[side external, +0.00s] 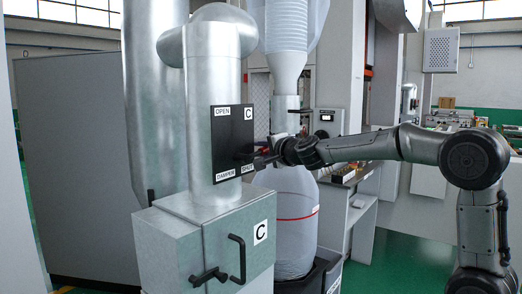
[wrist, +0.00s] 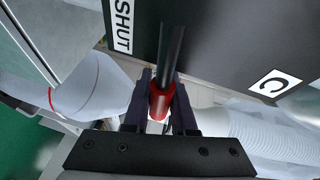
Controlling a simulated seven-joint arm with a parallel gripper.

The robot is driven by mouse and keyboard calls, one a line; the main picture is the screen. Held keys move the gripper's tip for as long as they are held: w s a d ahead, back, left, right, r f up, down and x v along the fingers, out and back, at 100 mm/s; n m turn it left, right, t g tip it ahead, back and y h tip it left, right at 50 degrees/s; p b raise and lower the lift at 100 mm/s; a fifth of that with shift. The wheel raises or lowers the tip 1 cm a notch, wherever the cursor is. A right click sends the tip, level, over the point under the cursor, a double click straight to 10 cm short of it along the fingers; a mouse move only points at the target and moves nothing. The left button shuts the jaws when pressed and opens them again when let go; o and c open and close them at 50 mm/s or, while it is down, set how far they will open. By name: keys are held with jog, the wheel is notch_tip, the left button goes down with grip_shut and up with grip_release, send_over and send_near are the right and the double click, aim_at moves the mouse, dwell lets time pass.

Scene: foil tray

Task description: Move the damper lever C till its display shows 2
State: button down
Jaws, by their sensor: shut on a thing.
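The damper plate C (side external: 232,130) is a black panel on the round metal duct, labelled OPEN at top left, C at top right and SHUT at bottom right. Its lever is a dark rod with a red grip (wrist: 160,104). In the side view the lever's dark part (side external: 245,157) stands out from the lower part of the plate, near the SHUT label. My gripper (side external: 274,151) is at the plate's right side. In the wrist view my gripper (wrist: 161,98) is shut on the red grip, a finger on each side. I cannot read any display number.
Below is a metal box (side external: 180,240) marked C, with black handles. A pale bag (side external: 292,205) hangs close behind my gripper. A small dark panel (side external: 327,118) is on the machine behind. Free room lies above my forearm, right of the hose.

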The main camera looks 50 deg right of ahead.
jog(key=shift+r, duration=0.1)
jog(key=shift+r+n+t, duration=0.3)
jog(key=shift+r+n, duration=0.2)
jog(key=shift+h, duration=0.3)
jog(key=c, duration=0.7)
grip_release()
jog(key=v, duration=1.3)
jog(key=shift+s+a+r, duration=0.15)
jog(key=shift+s+a, duration=0.05)
jog(key=shift+s, duration=0.15)
